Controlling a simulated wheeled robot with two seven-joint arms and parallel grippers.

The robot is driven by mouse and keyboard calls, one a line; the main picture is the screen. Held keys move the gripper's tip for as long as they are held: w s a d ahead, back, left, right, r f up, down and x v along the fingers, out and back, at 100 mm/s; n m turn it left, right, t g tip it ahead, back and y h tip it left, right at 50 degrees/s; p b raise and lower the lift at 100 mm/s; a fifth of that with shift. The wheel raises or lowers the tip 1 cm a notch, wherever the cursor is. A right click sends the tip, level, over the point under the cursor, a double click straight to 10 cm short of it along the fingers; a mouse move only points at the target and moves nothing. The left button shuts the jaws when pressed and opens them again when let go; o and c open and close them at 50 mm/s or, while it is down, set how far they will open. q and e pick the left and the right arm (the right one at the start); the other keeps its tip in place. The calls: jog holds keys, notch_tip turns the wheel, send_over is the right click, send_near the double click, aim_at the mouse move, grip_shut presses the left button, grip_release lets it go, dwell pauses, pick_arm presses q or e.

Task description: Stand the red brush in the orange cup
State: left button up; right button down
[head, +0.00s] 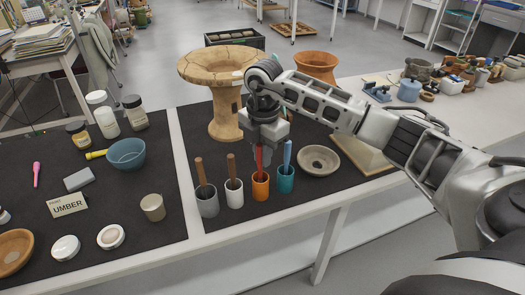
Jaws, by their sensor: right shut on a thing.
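The red brush (259,160) is upright, with its lower end at the mouth of the orange cup (260,188). I cannot see whether its tip touches the cup's bottom. My right gripper (262,146) points down above the cup and is shut on the upper part of the red brush. The orange cup stands upright on the dark mat, in a row with other cups. My left gripper is not in view.
A grey cup (207,203) and a white cup (234,195) with brown-handled brushes stand left of the orange cup. A teal cup (286,181) with a blue brush stands close on its right. A shallow dish (319,161) lies beyond, and a tall clay vessel (224,118) stands behind.

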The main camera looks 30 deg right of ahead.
dwell(0.3)
jog(key=c, duration=1.3)
grip_release()
jog(key=shift+c, duration=0.2)
notch_tip(320, 180, up, 16)
jog(key=shift+d+p, duration=0.2)
jog(key=shift+p, duration=0.2)
jog(key=shift+a+f, duration=0.1)
jog(key=shift+f, duration=0.05)
